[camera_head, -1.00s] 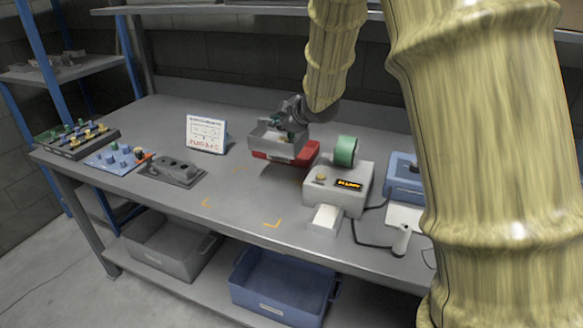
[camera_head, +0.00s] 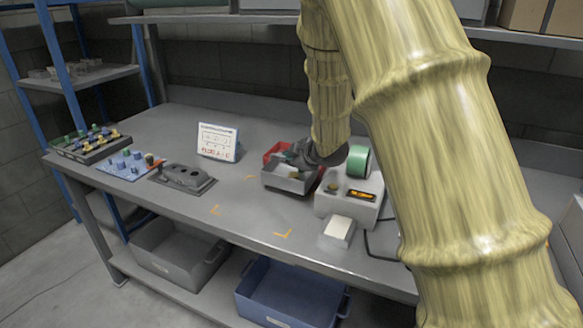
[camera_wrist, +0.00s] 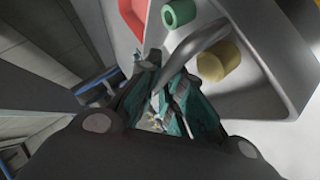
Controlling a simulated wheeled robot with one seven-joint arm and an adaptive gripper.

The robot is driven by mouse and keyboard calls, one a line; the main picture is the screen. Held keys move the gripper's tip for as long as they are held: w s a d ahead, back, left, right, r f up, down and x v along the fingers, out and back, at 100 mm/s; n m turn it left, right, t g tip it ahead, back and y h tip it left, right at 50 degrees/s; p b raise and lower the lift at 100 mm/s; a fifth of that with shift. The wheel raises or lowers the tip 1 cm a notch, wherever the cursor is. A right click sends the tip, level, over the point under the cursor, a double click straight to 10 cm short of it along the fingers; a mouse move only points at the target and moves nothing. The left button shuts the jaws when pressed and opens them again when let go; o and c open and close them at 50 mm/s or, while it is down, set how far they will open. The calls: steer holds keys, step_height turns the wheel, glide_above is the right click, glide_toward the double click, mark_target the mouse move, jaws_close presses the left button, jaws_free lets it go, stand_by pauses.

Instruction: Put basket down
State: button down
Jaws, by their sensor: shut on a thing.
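A small grey basket (camera_head: 288,183) is in front of the red bin (camera_head: 276,151), just left of the white label machine (camera_head: 340,200). My gripper (camera_head: 302,158) is shut on the basket at its back right side. In the wrist view, the basket (camera_wrist: 262,90) fills the right side, with a green piece (camera_wrist: 179,13) and a yellow piece (camera_wrist: 218,61) in it. The gripper fingers (camera_wrist: 168,92) close at its handle or rim; the exact contact is hard to see. I cannot tell whether the basket's underside touches the table.
Orange corner marks (camera_head: 283,233) lie on bare grey table (camera_head: 245,215) in front of the basket. A whiteboard sign (camera_head: 217,141) stands to the left, with a dark grey fixture (camera_head: 183,178) nearer the front edge. A green tape roll (camera_head: 358,160) tops the machine.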

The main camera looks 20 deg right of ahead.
steer(key=shift+f, duration=1.35)
steer(key=shift+f, duration=0.2)
steer(key=c, duration=1.6)
jaws_free()
steer(key=shift+o, duration=0.2)
steer(key=shift+r, duration=0.2)
steer(key=a+v, duration=0.1)
steer(key=v, duration=1.1)
steer(key=shift+d, duration=0.45)
